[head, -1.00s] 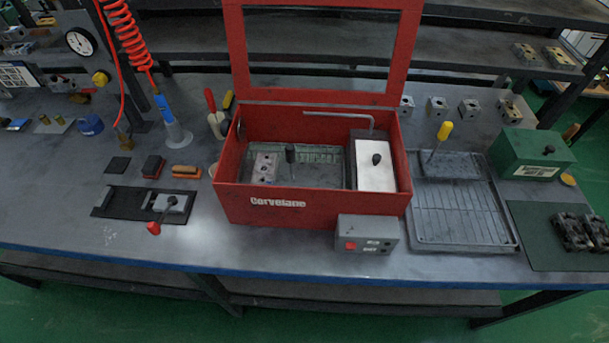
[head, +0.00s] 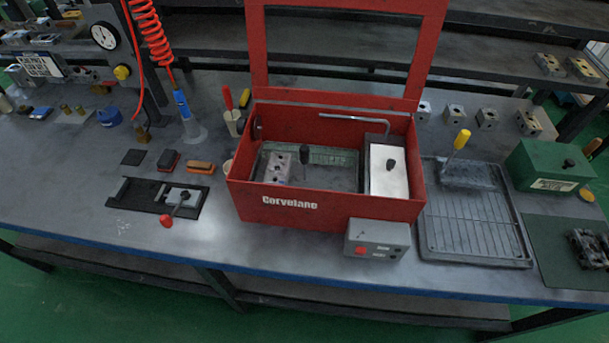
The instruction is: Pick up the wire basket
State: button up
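A shallow dark tray-like piece (head: 476,176) with an upright yellow-topped handle (head: 462,139) sits at the back of the grey drip rack (head: 478,247); it looks like a wire basket, but its mesh is too small to make out. Inside the open red washer (head: 310,203), a black upright grip (head: 304,157) stands beside a grey valve block (head: 278,167). Whether that grip belongs to a second basket, I cannot tell. My gripper is not in view.
The washer's red lid (head: 427,55) stands raised. A grey control box (head: 376,240) sits at its front. A green box (head: 548,166) is right of the rack. Several blocks line the back.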

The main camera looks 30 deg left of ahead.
aim_at(303, 174)
jog(key=u, duration=0.45)
jog(key=i+l+u, duration=0.1)
jog(key=u, duration=0.35)
jog(key=l+u, duration=0.15)
jog(key=u, duration=0.3)
jog(key=l+u, duration=0.3)
jog(key=l, duration=0.25)
jog(key=l+u, duration=0.25)
jog(key=l, duration=0.3)
jog(key=k+l+u, duration=0.1)
jog(key=l+u, duration=0.2)
jog(key=l, duration=0.2)
jog(key=k+l+u, duration=0.1)
jog(key=l+u, duration=0.15)
jog(key=l, duration=0.25)
